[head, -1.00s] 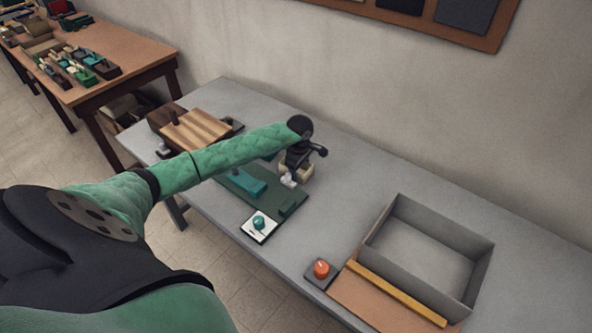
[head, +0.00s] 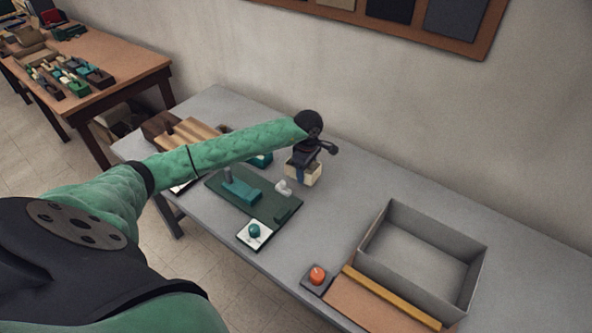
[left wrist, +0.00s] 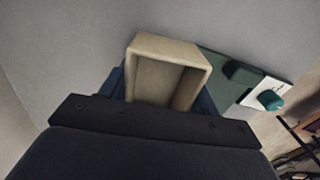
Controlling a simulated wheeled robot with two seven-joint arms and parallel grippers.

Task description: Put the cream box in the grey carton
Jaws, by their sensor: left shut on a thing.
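The cream box (head: 305,174) is a small open-topped box held in my left gripper (head: 304,163), beyond the far right corner of the green mat. In the left wrist view the cream box (left wrist: 166,68) shows its hollow inside between the blue fingers, with its near end hidden by the dark gripper body. I cannot tell for sure how far it is above the table. The grey carton (head: 372,236) is an open, empty, low-walled carton on the grey table to the right, well apart from the gripper. My right gripper is not in view.
The green mat (head: 232,203) carries a teal block (head: 241,191) and a small white piece (head: 283,187). A teal knob on a white plate (head: 254,232), an orange button (head: 317,275) and a yellow bar (head: 392,297) lie nearer the front. Table between box and carton is clear.

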